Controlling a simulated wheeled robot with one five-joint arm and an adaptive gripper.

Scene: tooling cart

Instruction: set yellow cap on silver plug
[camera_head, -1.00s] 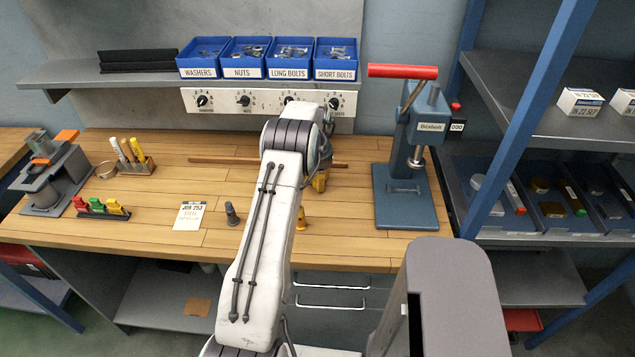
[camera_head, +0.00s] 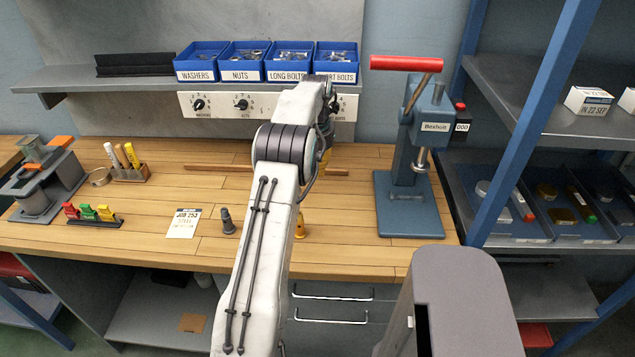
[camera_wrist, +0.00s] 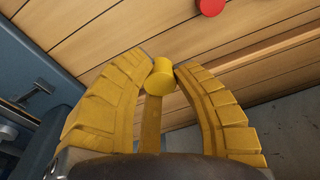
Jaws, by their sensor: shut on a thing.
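The yellow cap (camera_wrist: 161,76) is held between the fingertips of my gripper (camera_wrist: 162,73), which is shut on it in the wrist view. In the head view my arm hides most of my gripper (camera_head: 324,150), which is over the back of the bench, and the cap cannot be made out. A grey plug-shaped piece (camera_head: 228,222), likely the silver plug, stands upright on the bench left of my arm. A brass-coloured piece (camera_head: 299,227) stands just right of my arm. My gripper is apart from both.
A red round piece (camera_wrist: 210,5) shows at the wrist view's top edge. A press (camera_head: 408,200) with a red handle stands at right. A card (camera_head: 184,223) lies left of the grey piece. Colored clips (camera_head: 90,213) stand further left. Blue bins (camera_head: 240,68) sit above the bench.

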